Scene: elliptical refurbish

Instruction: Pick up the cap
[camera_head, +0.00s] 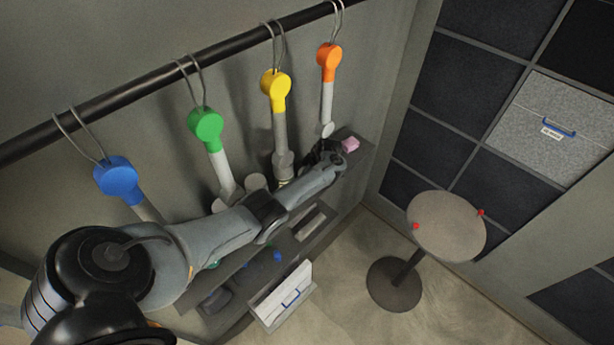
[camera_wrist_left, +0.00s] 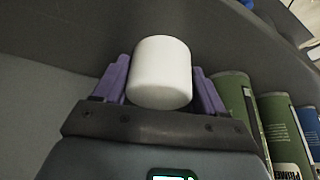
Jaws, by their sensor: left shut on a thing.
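A plain white cylindrical cap (camera_wrist_left: 161,73) sits between the two purple fingers of my left gripper (camera_wrist_left: 160,85) in the left wrist view. The fingers are shut on its sides. In the head view my left gripper (camera_head: 326,150) is at the far end of the dark shelf, below the orange-topped hanging piece (camera_head: 329,62). A small white shape (camera_head: 327,129) shows just above the gripper there; I cannot tell whether it is the cap or the hanging piece's end. My right gripper is not in view.
Blue (camera_head: 116,175), green (camera_head: 206,124) and yellow (camera_head: 275,84) topped pieces hang from a black rail (camera_head: 160,76). A pink block (camera_head: 350,144) lies beside my left gripper. Green cans (camera_wrist_left: 238,100) stand close at its right in the wrist view. A round stool (camera_head: 445,225) stands right.

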